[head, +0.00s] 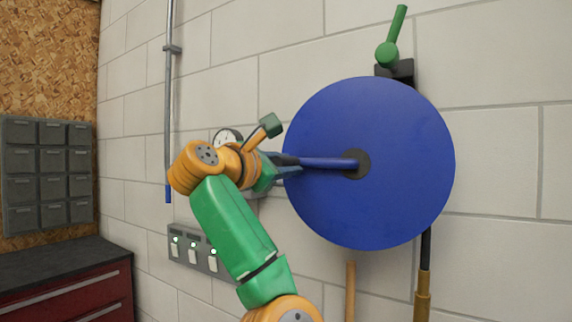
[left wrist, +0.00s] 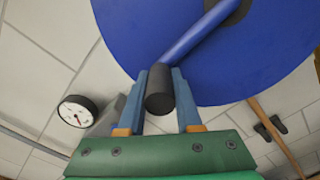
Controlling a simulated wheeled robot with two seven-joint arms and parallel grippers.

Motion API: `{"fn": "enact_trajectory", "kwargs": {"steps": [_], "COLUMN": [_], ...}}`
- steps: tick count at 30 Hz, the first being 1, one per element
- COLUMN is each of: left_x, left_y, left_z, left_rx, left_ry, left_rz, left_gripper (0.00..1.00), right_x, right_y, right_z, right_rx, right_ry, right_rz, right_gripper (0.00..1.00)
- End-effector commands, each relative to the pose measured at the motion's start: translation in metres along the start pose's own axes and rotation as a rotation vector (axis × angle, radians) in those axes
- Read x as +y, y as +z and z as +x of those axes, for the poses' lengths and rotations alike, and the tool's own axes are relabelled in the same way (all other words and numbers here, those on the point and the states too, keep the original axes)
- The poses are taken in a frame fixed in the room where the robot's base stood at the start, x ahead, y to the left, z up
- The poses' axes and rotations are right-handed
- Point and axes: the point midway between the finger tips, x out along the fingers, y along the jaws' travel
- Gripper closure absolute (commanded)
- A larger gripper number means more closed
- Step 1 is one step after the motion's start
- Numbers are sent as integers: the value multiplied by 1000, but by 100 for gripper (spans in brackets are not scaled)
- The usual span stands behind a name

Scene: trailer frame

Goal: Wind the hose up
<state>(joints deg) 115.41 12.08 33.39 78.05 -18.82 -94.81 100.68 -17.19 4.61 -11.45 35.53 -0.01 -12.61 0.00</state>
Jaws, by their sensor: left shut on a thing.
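The blue hose reel (head: 400,120) is a large round disc on the wall, with a dark hub (head: 356,164) at its middle. A blue crank arm (head: 325,163) runs from the hub to the left. My left gripper (head: 288,164) is at the crank's outer end. In the left wrist view its blue fingers (left wrist: 160,88) are on either side of the crank's dark round handle (left wrist: 159,102), shut on it. The black hose (head: 426,247) hangs below the reel and ends in a brass-coloured nozzle (head: 423,292). Any hose behind the disc is hidden. My right gripper is out of view.
A green-handled valve (head: 392,42) sits above the reel. A round gauge (left wrist: 77,111) is left of the crank, and a switch panel (head: 196,251) is lower on the wall. A wooden stick (head: 350,290) stands below the reel. A red cabinet (head: 75,292) is at left.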

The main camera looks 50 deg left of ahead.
Motion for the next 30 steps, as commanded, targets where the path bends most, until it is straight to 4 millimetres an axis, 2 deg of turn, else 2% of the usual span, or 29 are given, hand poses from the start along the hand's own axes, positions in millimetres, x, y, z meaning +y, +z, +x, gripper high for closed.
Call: {"fn": "enact_trajectory", "kwargs": {"steps": [13,14,16,17,26,30], "left_x": [-2,-2,-2,-2,-2,-5], "left_y": [-1,-1,-1,-1,-1,-5], "left_z": [0,0,0,0,-2,-28], "left_rx": [2,2,1,1,0,-3], "left_ry": [-5,-5,-4,-4,-1,2], "left_rz": [3,3,2,2,2,1], "left_gripper": [100,61,42,37,37,37], "right_x": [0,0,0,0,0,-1], "right_y": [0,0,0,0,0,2], "right_z": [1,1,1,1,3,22], "right_rx": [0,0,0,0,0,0], "right_ry": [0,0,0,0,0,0], "right_rz": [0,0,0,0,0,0], "right_gripper": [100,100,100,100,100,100]}}
